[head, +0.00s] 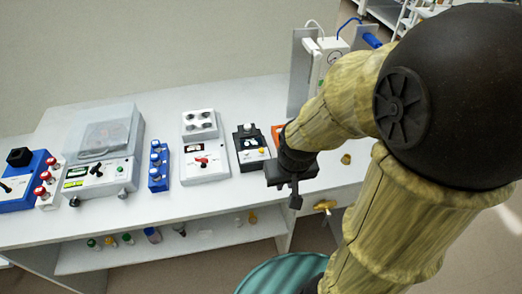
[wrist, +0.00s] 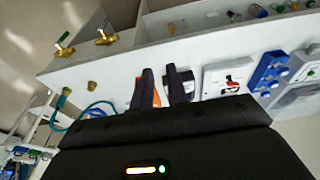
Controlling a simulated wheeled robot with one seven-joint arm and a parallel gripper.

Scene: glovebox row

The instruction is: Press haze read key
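A small black-and-white instrument (head: 250,147) stands on the bench, with a yellow button (head: 262,151) on its front. Its label is too small to read, so I cannot tell whether this is the haze read key. My gripper (head: 294,194) is to the right of this instrument in the head view, above the bench's front edge.
Left along the bench are a white box with a red knob (head: 203,163), a blue rack (head: 158,166), a scale-like instrument (head: 102,160) and a blue unit (head: 22,186). Brass valves (head: 324,206) protrude at the front right. A teal drum (head: 283,275) stands below.

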